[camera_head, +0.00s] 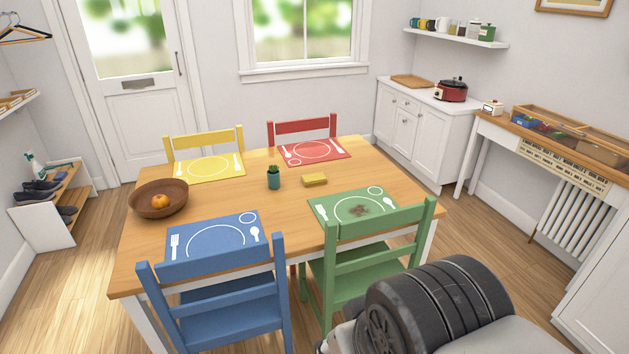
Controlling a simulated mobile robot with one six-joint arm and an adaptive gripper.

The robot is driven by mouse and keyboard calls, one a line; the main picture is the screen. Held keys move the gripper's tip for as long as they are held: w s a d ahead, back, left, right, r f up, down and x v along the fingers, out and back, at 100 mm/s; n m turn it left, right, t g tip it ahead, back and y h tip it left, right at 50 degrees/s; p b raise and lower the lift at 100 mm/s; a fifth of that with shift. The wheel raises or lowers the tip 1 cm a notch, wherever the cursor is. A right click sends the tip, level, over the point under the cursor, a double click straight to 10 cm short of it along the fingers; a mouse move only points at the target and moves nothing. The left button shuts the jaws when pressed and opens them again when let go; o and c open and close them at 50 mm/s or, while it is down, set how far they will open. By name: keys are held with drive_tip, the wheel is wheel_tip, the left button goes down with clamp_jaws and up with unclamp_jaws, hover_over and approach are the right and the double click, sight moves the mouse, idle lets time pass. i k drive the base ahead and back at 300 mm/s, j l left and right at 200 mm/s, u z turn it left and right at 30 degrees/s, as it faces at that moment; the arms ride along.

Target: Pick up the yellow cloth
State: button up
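The yellow cloth (315,179) lies on the wooden dining table (180,258). It looks like a small folded block, right of the table's middle. It lies between the small plant pot (273,181) and the green placemat (325,205), apart from both. Nothing covers it. My gripper cannot be made out in the head view; only dark and grey parts of my own body show at the bottom right.
The green chair (375,250) and blue chair (222,310) stand at the near side. A brown smudge or crumbs (360,210) lie on the green placemat. A wooden bowl (158,204) with an orange fruit stands at the left. Bare tabletop surrounds the cloth.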

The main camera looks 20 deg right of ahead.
sight(318, 178)
drive_tip(key=i+l, duration=1.15)
drive_tip(key=l, duration=0.25)
drive_tip(key=i+l, duration=0.6)
drive_tip(key=l, duration=0.1)
